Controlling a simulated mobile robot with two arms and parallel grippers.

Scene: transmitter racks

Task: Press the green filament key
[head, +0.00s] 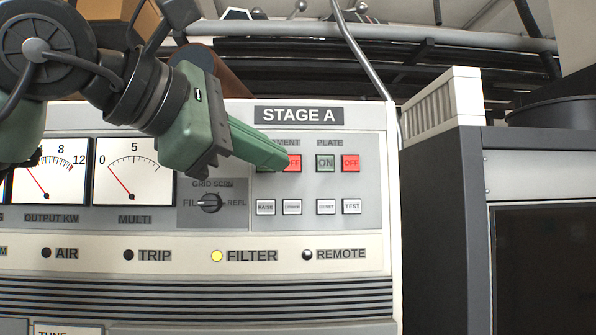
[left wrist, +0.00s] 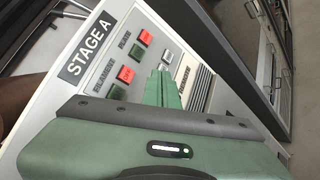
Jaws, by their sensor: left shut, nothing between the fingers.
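The green filament key (left wrist: 115,92) shows in the left wrist view, beside the red filament OFF key (left wrist: 126,74) on the STAGE A panel. In the head view my left gripper (head: 283,163) covers the green key's place, left of the red OFF key (head: 295,163). The gripper is shut and empty, its green fingers slanting down to the right. In the left wrist view its fingertips (left wrist: 161,76) show to the right of the filament keys. I cannot tell whether the fingertips touch the panel. My right gripper is in neither view.
The green plate ON key (head: 325,163) and red plate OFF key (head: 351,163) are close by on the right. Several small white keys (head: 265,207) and a rotary knob (head: 210,203) sit below. A dark cabinet (head: 440,230) stands right of the panel.

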